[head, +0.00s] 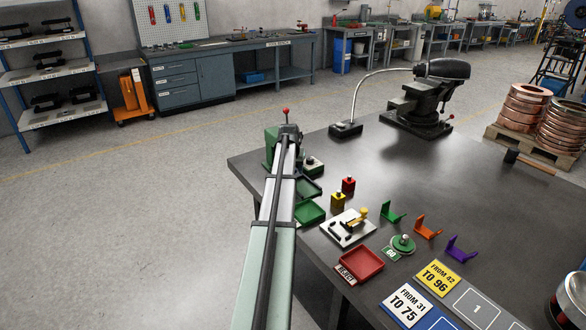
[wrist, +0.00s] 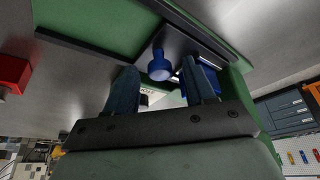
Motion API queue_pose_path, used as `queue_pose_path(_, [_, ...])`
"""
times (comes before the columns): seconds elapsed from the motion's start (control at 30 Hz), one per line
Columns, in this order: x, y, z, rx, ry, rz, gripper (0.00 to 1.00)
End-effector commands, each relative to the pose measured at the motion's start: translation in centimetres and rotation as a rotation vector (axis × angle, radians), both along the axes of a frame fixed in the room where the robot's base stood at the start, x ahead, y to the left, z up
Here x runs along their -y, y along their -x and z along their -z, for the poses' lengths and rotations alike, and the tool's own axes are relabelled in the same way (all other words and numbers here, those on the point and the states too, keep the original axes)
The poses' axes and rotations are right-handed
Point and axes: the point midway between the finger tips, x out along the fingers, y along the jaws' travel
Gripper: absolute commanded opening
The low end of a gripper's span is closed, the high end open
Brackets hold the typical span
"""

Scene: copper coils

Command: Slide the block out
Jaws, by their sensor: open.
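In the wrist view, my gripper (wrist: 162,75) is open, its two bluish fingers spread apart. A blue knob (wrist: 160,66) shows between and just beyond the fingertips. Blue material, perhaps the block under the knob, shows partly behind the right finger. I cannot tell whether either finger touches it. A green surface with dark edges (wrist: 95,52) lies around it. In the head view, my arm hides this spot, and I cannot make out the gripper or the blue knob. A red block (head: 348,187) and a yellow block (head: 338,202), each with a knob, stand right of my arm.
Green trays (head: 308,212) lie close beside my arm. A white fixture (head: 348,229), a red reject tray (head: 361,265) and green, orange (head: 428,227) and purple brackets stand further right. A vise (head: 425,100) and a lamp base (head: 346,129) are at the back. The bench middle is clear.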

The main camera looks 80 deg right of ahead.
Motion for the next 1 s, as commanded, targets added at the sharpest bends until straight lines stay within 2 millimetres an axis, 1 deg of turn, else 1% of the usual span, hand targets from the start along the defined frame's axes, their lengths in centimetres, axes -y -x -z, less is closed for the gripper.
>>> queue_pose_path(0.03, [0.0,0.0,-0.01,0.0,0.0,0.0,0.54])
queue_pose_path(0.07, [0.0,0.0,-0.01,0.0,0.0,0.0,0.51])
queue_pose_path(0.6, [-0.02,-0.01,-0.02,0.0,0.0,0.0,0.0])
queue_pose_path(0.9, [-0.03,0.0,-0.03,0.0,0.0,0.0,0.0])
queue_pose_path(1.0, [-0.59,0.49,-0.01,0.0,0.0,0.001,0.0])
